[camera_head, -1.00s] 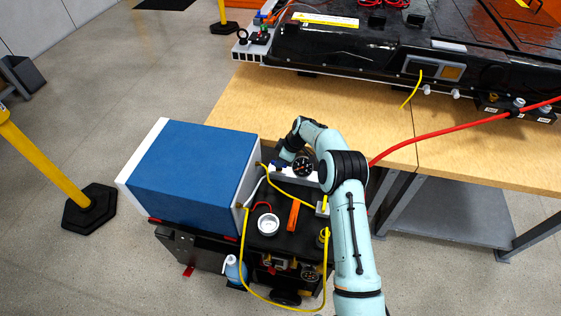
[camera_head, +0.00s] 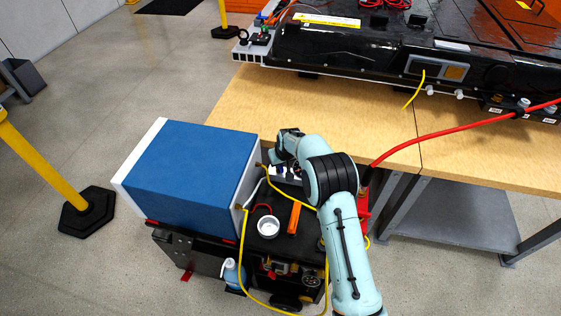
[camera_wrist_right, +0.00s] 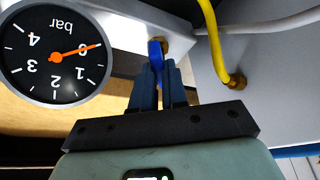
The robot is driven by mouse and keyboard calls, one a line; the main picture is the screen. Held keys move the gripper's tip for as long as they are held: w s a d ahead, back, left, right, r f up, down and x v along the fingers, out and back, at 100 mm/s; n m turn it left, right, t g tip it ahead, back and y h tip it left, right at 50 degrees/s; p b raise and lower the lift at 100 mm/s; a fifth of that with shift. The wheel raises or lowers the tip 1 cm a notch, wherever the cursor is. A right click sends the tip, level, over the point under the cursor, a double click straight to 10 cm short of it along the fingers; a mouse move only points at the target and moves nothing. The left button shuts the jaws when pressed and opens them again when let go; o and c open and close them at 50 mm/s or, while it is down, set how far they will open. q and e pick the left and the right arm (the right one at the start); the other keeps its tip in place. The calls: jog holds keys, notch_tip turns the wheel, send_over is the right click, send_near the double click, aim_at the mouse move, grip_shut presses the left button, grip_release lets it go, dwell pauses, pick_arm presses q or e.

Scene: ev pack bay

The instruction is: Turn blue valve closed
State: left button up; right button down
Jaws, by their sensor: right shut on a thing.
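The blue valve (camera_wrist_right: 155,49) shows in the right wrist view as a blue lever beside a brass fitting (camera_wrist_right: 163,46). My right gripper (camera_wrist_right: 157,68) is shut on the lever, its dark fingers on either side of it. In the head view my right arm reaches over the cart to the side of the blue box (camera_head: 190,160). The right gripper and the valve are hidden there behind the arm. A pressure gauge (camera_wrist_right: 55,50) marked bar is left of the valve in the wrist view, its orange needle near 0. My left gripper is not in view.
A yellow hose (camera_wrist_right: 214,40) and a grey hose (camera_wrist_right: 265,25) run close to the right of the gripper. The black cart (camera_head: 190,255) carries a white cup (camera_head: 268,227) and an orange tool (camera_head: 294,217). A wooden bench (camera_head: 290,120) with a black battery pack (camera_head: 340,50) stands behind.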

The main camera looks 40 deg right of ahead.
jog(key=m+g+h+p, duration=0.1)
jog(key=m, duration=0.3)
jog(key=shift+w+a+r+p, duration=0.1)
jog(key=shift+a+p, duration=0.05)
jog(key=shift+p, duration=0.25)
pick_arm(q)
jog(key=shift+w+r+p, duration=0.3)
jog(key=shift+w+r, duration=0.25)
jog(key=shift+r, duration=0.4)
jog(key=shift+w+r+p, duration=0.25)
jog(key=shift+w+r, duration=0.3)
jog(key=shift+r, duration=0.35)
pick_arm(e)
jog(key=shift+m+g+h, duration=0.3)
jog(key=shift+m+h, duration=0.2)
jog(key=shift+m, duration=0.9)
jog(key=c, duration=1.2)
grip_release()
jog(key=shift+o, duration=0.2)
jog(key=shift+a+r, duration=0.1)
jog(key=shift+r, duration=0.1)
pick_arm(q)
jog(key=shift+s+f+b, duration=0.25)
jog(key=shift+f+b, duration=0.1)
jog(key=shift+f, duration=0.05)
pick_arm(e)
jog(key=v, duration=1.2)
jog(key=shift+a+r, duration=0.15)
jog(key=shift+r, duration=0.15)
